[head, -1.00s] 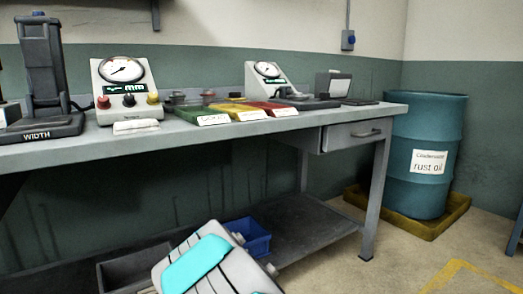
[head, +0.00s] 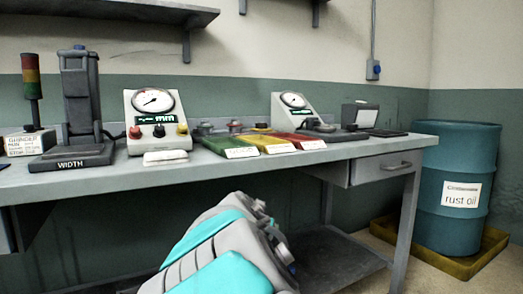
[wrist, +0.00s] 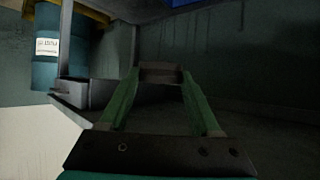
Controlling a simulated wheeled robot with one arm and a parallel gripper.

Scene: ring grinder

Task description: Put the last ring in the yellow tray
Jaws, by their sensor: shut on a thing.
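The yellow tray (head: 272,146) lies on the workbench between the green tray (head: 228,146) and the red tray (head: 303,141). Small round pieces stand around the backs of the trays; which tray each is in is too small to tell. In the wrist view my gripper (wrist: 160,80) has its two green fingers shut on a dark grey-brown ring (wrist: 160,70), seen nearly edge-on between the tips. In the head view my arm is in front of the bench, below its top, away from the trays. The ring cannot be made out there.
Two gauge units (head: 156,122) and (head: 295,113), a WIDTH station (head: 78,155) and a signal light (head: 32,90) stand on the bench (head: 115,181). A drawer (head: 385,167) is under its right end. A blue rust oil drum (head: 455,190) stands at right.

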